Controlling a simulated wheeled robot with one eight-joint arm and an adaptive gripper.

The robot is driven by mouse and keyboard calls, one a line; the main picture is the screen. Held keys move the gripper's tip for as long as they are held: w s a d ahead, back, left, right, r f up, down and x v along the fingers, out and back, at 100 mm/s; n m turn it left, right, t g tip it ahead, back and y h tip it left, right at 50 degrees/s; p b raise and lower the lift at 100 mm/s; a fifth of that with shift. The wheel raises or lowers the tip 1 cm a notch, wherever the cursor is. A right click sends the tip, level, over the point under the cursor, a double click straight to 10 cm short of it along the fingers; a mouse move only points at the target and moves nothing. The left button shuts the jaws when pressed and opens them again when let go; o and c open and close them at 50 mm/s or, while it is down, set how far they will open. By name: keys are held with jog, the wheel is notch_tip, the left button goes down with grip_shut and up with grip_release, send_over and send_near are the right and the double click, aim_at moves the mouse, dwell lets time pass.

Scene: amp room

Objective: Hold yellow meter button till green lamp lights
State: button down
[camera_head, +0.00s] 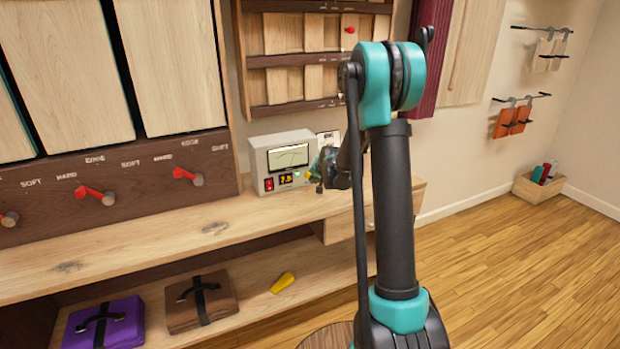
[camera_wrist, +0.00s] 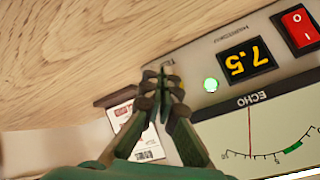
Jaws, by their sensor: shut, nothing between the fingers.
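The grey meter box (camera_head: 257,160) stands on the wooden counter; in the wrist view its front panel (camera_wrist: 205,102) appears upside down. Its display (camera_wrist: 247,62) reads 7.5 in yellow digits. A round green lamp (camera_wrist: 210,85) beside the display glows bright. The dial (camera_wrist: 270,138), marked ECHO, has a thin red needle apart from a short green band. My gripper (camera_wrist: 163,82) is shut and empty, its fingertips at the panel's edge beside the lamp.
A red rocker switch (camera_wrist: 299,25) sits beside the display. A small label card (camera_wrist: 135,130) is next to the meter. The counter (camera_head: 150,232) left of the meter is clear. On the shelf below are a purple case (camera_head: 105,325), a brown case (camera_head: 202,300) and a yellow object (camera_head: 282,282).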

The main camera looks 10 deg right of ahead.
jog(key=shift+s, duration=0.1)
jog(key=shift+s+d, duration=0.25)
jog(key=shift+s, duration=0.5)
jog(key=shift+s+d, duration=0.3)
jog(key=shift+s, duration=0.5)
jog(key=shift+s+d, duration=0.25)
jog(key=shift+s, duration=0.5)
jog(key=s+d+n+g+h, duration=0.1)
jog(key=s+n+g, duration=0.1)
jog(key=s, duration=1.7)
jog(key=s+d+f+n+g, duration=0.1)
jog(key=s+d+n+g, duration=0.1)
jog(key=s, duration=1.8)
jog(key=shift+s+d+f+n+h, duration=0.2)
jog(key=shift+s+d+n+h, duration=0.1)
jog(key=shift+n+h, duration=0.15)
